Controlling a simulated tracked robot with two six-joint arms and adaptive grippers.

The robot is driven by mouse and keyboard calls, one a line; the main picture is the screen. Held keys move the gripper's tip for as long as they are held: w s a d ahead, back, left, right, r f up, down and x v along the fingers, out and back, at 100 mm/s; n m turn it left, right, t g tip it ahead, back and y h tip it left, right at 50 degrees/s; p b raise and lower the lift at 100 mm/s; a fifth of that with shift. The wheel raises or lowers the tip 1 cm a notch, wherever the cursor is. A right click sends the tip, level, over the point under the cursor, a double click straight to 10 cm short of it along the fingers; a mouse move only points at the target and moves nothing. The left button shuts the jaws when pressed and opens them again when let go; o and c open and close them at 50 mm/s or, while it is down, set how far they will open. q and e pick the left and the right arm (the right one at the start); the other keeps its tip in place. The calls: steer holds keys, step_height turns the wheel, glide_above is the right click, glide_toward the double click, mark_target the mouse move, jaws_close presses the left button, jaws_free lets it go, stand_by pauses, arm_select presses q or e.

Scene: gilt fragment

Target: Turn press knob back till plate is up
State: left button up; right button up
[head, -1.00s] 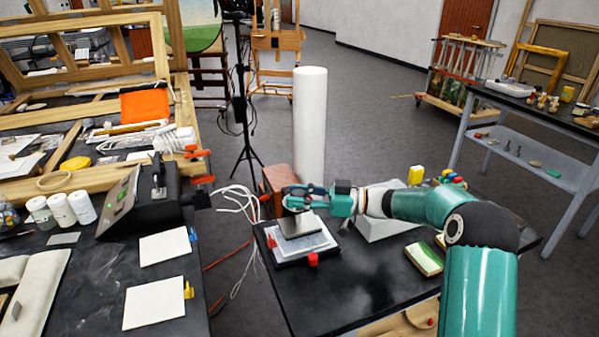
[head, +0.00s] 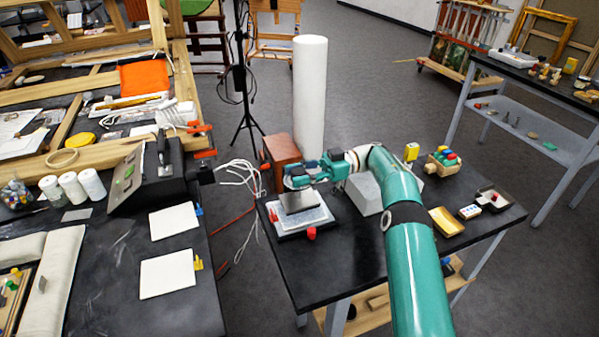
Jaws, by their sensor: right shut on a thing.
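The press stands on the black table on the right. Its grey plate (head: 299,202) shows above a pale base (head: 303,221) with red parts at its edges. My right gripper (head: 297,178) is over the top of the press, just above the plate. It is shut on the press knob, which is mostly hidden by the fingers. I cannot tell from this angle how large the gap under the plate is. My left gripper is not in view.
A white roll (head: 309,95) and a reddish-brown box (head: 282,158) stand behind the press. A grey block (head: 366,194) is right of it. The black table's (head: 350,262) front is clear. A cluttered bench (head: 107,285) lies left across a gap with white cables.

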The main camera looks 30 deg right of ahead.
steer(key=shift+r+n+g, duration=0.25)
steer(key=shift+n+g, duration=0.05)
stand_by(0.4)
steer(key=o, duration=1)
steer(key=shift+w, duration=0.1)
steer(key=shift+o, duration=0.8)
steer(key=shift+f, duration=0.15)
steer(key=shift+w+d+m+t, duration=0.1)
steer(key=shift+d+m+t, duration=0.05)
steer(key=shift+m+t, duration=0.4)
steer(key=shift+m+t+b, duration=0.35)
steer(key=shift+t+b, duration=0.15)
steer(key=shift+t, duration=0.15)
